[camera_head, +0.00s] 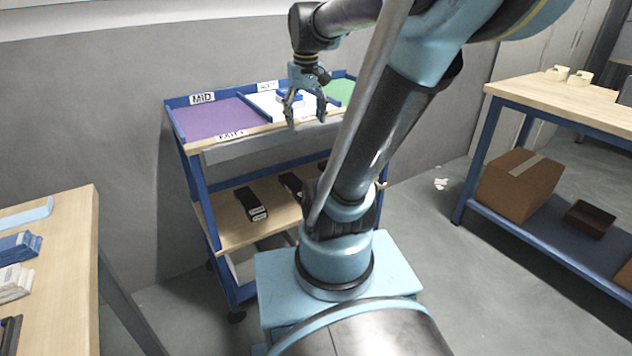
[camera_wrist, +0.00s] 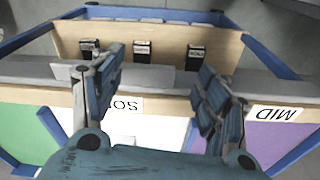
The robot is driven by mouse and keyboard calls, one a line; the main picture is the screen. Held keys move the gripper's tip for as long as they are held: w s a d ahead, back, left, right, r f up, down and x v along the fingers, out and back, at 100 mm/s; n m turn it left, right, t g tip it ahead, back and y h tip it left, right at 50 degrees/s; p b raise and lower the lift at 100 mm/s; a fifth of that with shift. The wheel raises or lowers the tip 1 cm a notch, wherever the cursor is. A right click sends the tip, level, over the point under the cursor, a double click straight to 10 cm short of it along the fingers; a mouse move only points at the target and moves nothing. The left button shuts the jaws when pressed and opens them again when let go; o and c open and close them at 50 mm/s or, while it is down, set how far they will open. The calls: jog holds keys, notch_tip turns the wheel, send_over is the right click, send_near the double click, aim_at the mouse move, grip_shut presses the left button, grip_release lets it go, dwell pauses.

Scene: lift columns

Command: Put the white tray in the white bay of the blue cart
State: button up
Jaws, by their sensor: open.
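The blue cart (camera_head: 203,200) stands against the wall, with purple, white and green bays on top. The white bay (camera_head: 262,104) is the middle one; it shows between my fingers in the wrist view (camera_wrist: 150,132). A small blue and white shape (camera_head: 289,97) shows in this bay, partly behind my gripper; I cannot tell whether it is the white tray. My gripper (camera_head: 306,118) is open, with nothing seen between its fingers, above the front edge of the white bay. In the wrist view my gripper's fingers (camera_wrist: 148,78) are spread apart.
The cart's lower shelf (camera_head: 235,232) holds several dark items. A wooden table (camera_head: 68,260) at left carries blue and white stacked pieces. A workbench (camera_head: 545,96) at right has a cardboard box (camera_head: 520,183) on its lower shelf.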

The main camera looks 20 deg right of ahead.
jog(key=s+f+m, duration=0.1)
jog(key=s+f, duration=1.1)
jog(key=f, duration=0.2)
jog(key=shift+s+f+t, duration=0.3)
jog(key=shift+s+t, duration=0.1)
jog(key=shift+d, duration=0.1)
